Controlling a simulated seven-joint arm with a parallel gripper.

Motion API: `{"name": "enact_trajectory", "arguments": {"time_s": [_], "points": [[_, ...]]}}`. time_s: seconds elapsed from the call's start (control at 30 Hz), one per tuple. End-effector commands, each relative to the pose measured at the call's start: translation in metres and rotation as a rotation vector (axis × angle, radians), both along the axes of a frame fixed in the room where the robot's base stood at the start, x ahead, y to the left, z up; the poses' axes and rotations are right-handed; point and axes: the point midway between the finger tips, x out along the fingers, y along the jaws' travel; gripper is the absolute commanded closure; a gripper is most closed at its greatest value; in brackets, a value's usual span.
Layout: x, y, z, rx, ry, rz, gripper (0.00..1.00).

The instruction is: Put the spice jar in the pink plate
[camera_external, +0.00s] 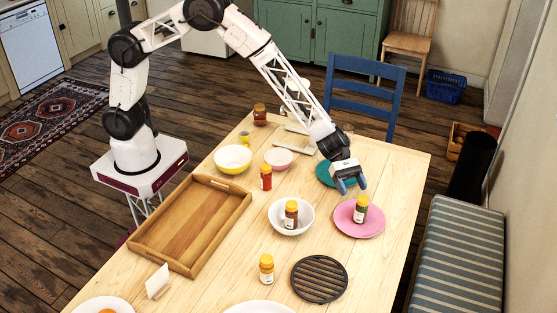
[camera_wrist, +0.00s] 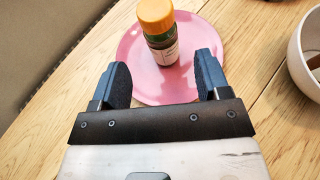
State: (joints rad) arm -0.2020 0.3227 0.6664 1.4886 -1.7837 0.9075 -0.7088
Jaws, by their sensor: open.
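The pink plate (camera_external: 343,221) lies on the right side of the table. A spice jar (camera_external: 361,208) with an orange-yellow cap and dark green contents stands upright on it. In the wrist view the jar (camera_wrist: 158,30) stands on the pink plate (camera_wrist: 205,30), just beyond my fingertips. My gripper (camera_external: 350,188) is open and empty, above the table just behind and left of the plate. In the wrist view its two dark fingers (camera_wrist: 163,75) are spread apart, with nothing between them. Whether the fingers touch anything cannot be told, but they look clear of the jar.
A white bowl (camera_external: 276,222) with another jar (camera_external: 291,214) in it stands left of the plate. More jars (camera_external: 266,268) (camera_external: 266,177), a wooden tray (camera_external: 150,243), a black trivet (camera_external: 319,279) and a teal plate (camera_external: 323,174) are on the table. Bare table lies right of the plate.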

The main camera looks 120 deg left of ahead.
Motion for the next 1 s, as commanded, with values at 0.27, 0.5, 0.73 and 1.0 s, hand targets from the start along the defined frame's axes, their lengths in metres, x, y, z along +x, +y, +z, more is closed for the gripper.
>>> {"name": "enact_trajectory", "arguments": {"time_s": [0.27,0.5,0.73,1.0], "points": [[-0.022,0.021,0.012,-0.001,0.001,0.000,0.31],[-0.027,0.025,0.014,0.000,0.002,-0.001,0.31],[-0.027,0.025,0.014,0.000,0.002,-0.001,0.31],[-0.027,0.025,0.014,-0.001,0.001,-0.001,0.31]]}}
